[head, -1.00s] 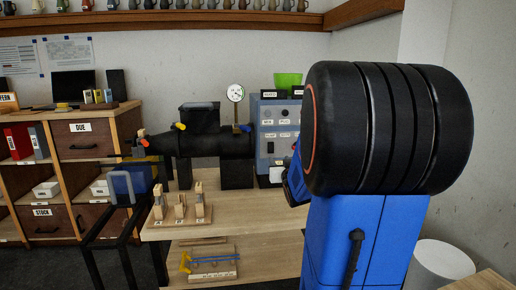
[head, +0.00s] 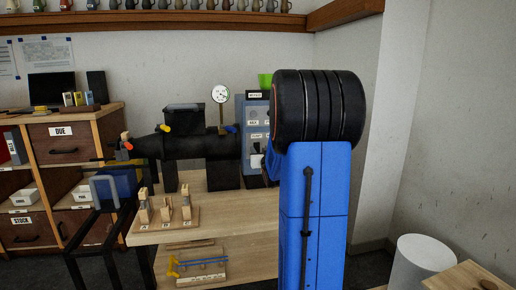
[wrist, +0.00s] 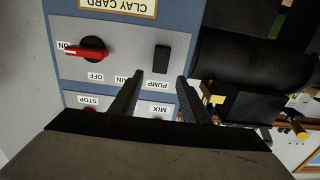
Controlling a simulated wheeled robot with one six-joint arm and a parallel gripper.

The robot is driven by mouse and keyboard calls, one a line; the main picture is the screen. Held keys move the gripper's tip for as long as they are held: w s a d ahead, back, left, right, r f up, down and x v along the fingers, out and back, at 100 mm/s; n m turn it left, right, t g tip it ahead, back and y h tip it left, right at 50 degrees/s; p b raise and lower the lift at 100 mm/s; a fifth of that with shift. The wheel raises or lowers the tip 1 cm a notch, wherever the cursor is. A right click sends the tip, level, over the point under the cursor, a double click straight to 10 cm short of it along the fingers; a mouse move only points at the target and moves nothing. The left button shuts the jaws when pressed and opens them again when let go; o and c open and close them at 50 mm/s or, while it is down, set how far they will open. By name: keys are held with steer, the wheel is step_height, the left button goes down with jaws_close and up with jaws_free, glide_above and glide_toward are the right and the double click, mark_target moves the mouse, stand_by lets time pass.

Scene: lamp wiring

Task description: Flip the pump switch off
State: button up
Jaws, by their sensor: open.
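The pump switch (wrist: 161,60) is a black rocker on the grey and blue control panel (wrist: 120,50), seen upside down in the wrist view beside its PUMP label. I cannot tell which way the rocker is set. My gripper (wrist: 160,79) is open and empty, its two dark fingertips on either side of the PUMP label, just below the switch in the picture. I cannot tell whether they touch the panel. In the head view the blue control panel (head: 255,115) is partly hidden behind my arm, which also hides my gripper.
A red rotary main switch (wrist: 88,50) sits left of the pump switch, with MIX and STOP labels below. A black machine (head: 195,145) with a gauge (head: 220,94) stands on the wooden table (head: 230,205). A white bin (head: 420,262) stands at right.

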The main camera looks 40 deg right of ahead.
mark_target(257, 145)
steer(key=shift+x, duration=2.6)
steer(key=c, duration=1.1)
steer(key=shift+o, duration=0.2)
steer(key=shift+f, duration=0.1)
steer(key=shift+s+f+t+h, duration=0.1)
steer(key=shift+f+t+h, duration=0.15)
steer(key=shift+t+h, duration=0.45)
steer(key=shift+s+f+t+h, duration=0.1)
steer(key=shift+f+t+h, duration=0.15)
steer(key=shift+t+h, duration=0.4)
steer(key=o, duration=1.1)
steer(key=shift+c, duration=0.2)
